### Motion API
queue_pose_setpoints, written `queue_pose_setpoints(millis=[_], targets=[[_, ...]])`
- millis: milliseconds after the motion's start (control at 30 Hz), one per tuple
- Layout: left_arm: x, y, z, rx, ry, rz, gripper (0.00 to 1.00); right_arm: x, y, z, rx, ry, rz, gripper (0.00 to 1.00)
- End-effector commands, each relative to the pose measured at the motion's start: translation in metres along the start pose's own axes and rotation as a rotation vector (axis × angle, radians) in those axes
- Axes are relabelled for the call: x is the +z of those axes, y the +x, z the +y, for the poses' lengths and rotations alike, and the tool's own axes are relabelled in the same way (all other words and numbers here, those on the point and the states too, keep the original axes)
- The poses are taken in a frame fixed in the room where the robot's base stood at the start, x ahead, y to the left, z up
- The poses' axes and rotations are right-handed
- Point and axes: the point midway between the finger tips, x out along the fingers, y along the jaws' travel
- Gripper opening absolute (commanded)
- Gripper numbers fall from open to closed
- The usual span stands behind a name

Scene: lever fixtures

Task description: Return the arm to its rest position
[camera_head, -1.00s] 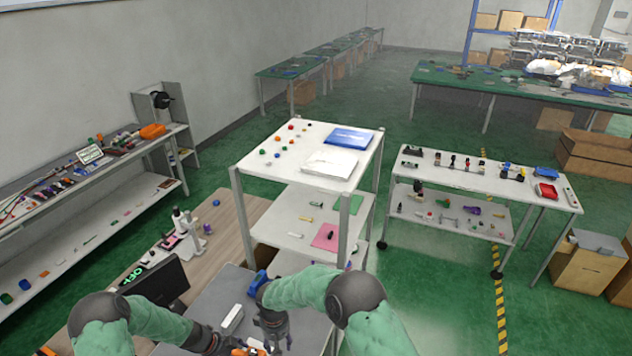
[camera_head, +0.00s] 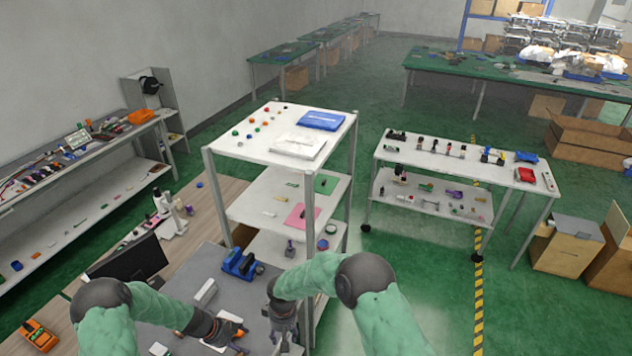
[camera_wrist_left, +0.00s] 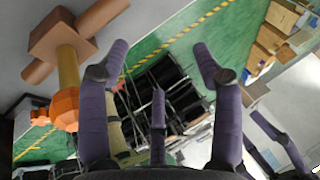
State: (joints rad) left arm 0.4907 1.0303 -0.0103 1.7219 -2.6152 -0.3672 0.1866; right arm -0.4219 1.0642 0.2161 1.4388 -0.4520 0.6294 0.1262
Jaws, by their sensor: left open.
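My left gripper (camera_head: 232,338) is low in the head view, above the grey bench top. In the left wrist view its purple fingers (camera_wrist_left: 158,58) are spread apart with nothing between them. A lever fixture with a brown block (camera_wrist_left: 62,38), a yellow rod (camera_wrist_left: 69,72) and an orange knob (camera_wrist_left: 66,108) shows left of the fingers. The knob appears close beside the left finger; I cannot tell whether they touch. Orange parts also show at the left gripper in the head view. My right gripper (camera_head: 286,335) hangs to the right, its fingertips unclear.
A blue vise (camera_head: 240,264) and a pale bar (camera_head: 205,291) lie on the grey bench (camera_head: 200,272). A dark monitor (camera_head: 135,260) stands left. A white shelf rack (camera_head: 258,147) rises behind the right gripper. An orange device (camera_head: 38,340) is at lower left.

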Motion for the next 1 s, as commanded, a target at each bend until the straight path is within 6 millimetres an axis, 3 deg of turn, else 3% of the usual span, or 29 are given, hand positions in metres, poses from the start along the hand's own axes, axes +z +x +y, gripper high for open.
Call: queue_pose_setpoints(millis=[367, 467, 700, 1000], targets=[[0.0, 0.0, 0.0, 0.0, 0.0, 0.0, 0.66, 0.062, 0.032, 0.013, -0.136, 0.159, 0.027, 0.53], [0.0, 0.0, 0.0, 0.0, 0.0, 0.0, 0.66, 0.09, 0.041, 0.016, -0.185, 0.237, 0.041, 0.53], [0.0, 0.0, 0.0, 0.0, 0.0, 0.0, 0.66, 0.181, 0.056, 0.02, -0.285, 0.522, 0.095, 0.53], [0.0, 0.0, 0.0, 0.0, 0.0, 0.0, 0.66, 0.261, 0.051, 0.017, -0.296, 0.78, 0.132, 0.53]])
